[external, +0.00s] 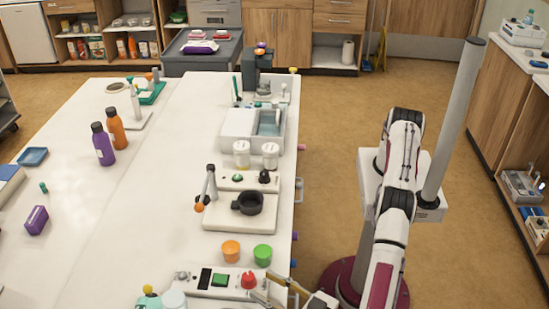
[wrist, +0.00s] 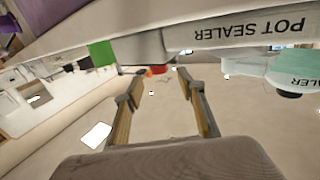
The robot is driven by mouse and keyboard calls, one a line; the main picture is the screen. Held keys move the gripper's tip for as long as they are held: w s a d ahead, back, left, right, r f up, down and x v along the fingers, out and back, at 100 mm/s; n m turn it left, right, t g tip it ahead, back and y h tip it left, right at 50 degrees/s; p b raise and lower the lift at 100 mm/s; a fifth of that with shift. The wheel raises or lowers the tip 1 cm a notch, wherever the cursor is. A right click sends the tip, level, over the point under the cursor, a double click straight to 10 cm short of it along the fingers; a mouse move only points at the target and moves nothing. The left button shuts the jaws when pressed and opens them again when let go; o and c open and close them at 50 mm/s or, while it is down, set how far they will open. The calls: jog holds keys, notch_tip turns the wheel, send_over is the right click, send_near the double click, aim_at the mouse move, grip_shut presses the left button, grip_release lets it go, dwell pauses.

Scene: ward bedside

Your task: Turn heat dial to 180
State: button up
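A red knob (external: 249,280), which looks like the dial, stands on a white panel (external: 206,292) at the near edge of the table. A green block (external: 220,280) and a black strip (external: 204,278) sit left of it. No scale numbers or setting can be read. My gripper (external: 270,291) is just right of the knob, its fingers spread. In the wrist view my gripper (wrist: 157,76) is open with nothing held between its fingers. A small red part (wrist: 160,70) shows beyond the fingertips, and the green block (wrist: 101,52) lies to its left.
Orange (external: 231,250) and green (external: 263,253) pots stand behind the panel. Beyond them is another white unit with a dark ring (external: 248,203) and lever (external: 210,185). Bottles (external: 150,300) stand to the left at the near edge. The wrist view shows inverted "POT SEALER" lettering (wrist: 250,30).

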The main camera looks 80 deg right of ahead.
jog(key=shift+s+a, duration=0.35)
jog(key=shift+s, duration=0.25)
jog(key=shift+r+n+t+y, duration=1.1)
jog(key=shift+r+n, duration=0.2)
jog(key=shift+r, duration=2.15)
jog(key=d+f+n+y, duration=0.1)
jog(key=f+y, duration=0.1)
jog(key=d+f+n+y, duration=0.2)
jog(key=s+d+f+n+y, duration=0.1)
jog(key=f+y, duration=0.1)
jog(key=y, duration=0.1)
jog(key=shift+s+d+f, duration=0.1)
jog(key=shift+d+f, duration=0.05)
jog(key=shift+f, duration=0.1)
jog(key=shift+a+f, duration=0.2)
jog(key=shift+f, duration=0.2)
